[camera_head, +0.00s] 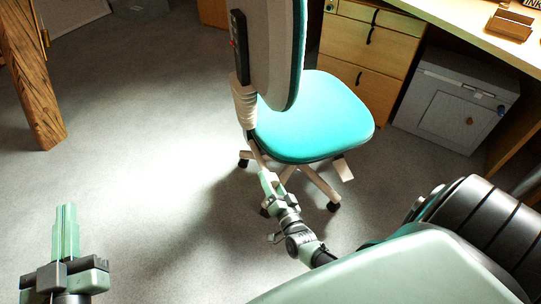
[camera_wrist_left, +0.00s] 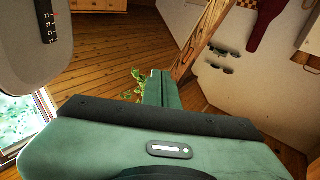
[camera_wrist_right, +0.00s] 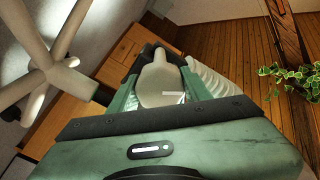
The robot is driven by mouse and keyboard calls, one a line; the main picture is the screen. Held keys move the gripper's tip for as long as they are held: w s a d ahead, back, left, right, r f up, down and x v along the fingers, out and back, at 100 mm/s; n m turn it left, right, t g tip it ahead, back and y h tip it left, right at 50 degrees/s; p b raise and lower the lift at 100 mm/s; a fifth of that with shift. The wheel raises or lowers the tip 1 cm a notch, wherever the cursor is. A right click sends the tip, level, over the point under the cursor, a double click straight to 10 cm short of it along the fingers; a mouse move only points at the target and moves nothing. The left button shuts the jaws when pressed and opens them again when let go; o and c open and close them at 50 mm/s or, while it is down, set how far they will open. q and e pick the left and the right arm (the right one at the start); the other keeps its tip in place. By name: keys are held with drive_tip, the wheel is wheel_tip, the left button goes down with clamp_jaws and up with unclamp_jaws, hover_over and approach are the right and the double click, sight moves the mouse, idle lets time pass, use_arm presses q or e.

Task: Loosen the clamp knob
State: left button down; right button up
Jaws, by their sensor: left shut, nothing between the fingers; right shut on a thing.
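The office chair has a teal seat (camera_head: 312,125) and a pale backrest (camera_head: 275,60). A pale bellows (camera_head: 243,103) covers the joint below the backrest. My right gripper (camera_head: 267,178) is low behind the chair, by its base. In the right wrist view its fingers are shut on a pale, rounded piece (camera_wrist_right: 160,78), which looks like the clamp knob. The ribbed bellows (camera_wrist_right: 208,80) is just right of it there. In the head view the gripper hides the knob. My left gripper (camera_head: 66,210) is shut and empty, over bare floor at the lower left.
The chair's spoked base (camera_head: 318,184) stands on grey carpet. A wooden post (camera_head: 32,80) is at the upper left. A drawer cabinet (camera_head: 362,72), a grey box (camera_head: 452,100) and a desk (camera_head: 475,25) stand at the right. The floor left of the chair is clear.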

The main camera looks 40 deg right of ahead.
drive_tip(key=n+p, duration=0.1)
drive_tip(key=n, duration=0.4)
drive_tip(key=shift+a, duration=0.1)
use_arm(q)
wheel_tip(320, 180, down, 9)
drive_tip(key=s+a+g+y, duration=0.1)
drive_tip(key=s+g, duration=0.1)
drive_tip(key=g, duration=0.3)
drive_tip(key=shift+a+y+p, duration=0.3)
drive_tip(key=shift+a+p, duration=0.05)
use_arm(e)
drive_tip(key=shift+f+n, duration=0.1)
drive_tip(key=shift+n, duration=1.3)
drive_tip(key=o, duration=1.4)
drive_tip(key=shift+c, duration=0.2)
drive_tip(key=shift+s, duration=0.35)
use_arm(q)
drive_tip(key=s+a+f+g+y+p, duration=0.1)
drive_tip(key=s+a+f+g, duration=0.1)
drive_tip(key=s+f+g, duration=0.2)
wheel_tip(320, 180, down, 2)
drive_tip(key=shift+s+a+f+n+g+p, duration=0.2)
drive_tip(key=shift+s+n+g+p, duration=0.15)
drive_tip(key=shift+s, duration=0.35)
use_arm(e)
drive_tip(key=v, duration=0.7)
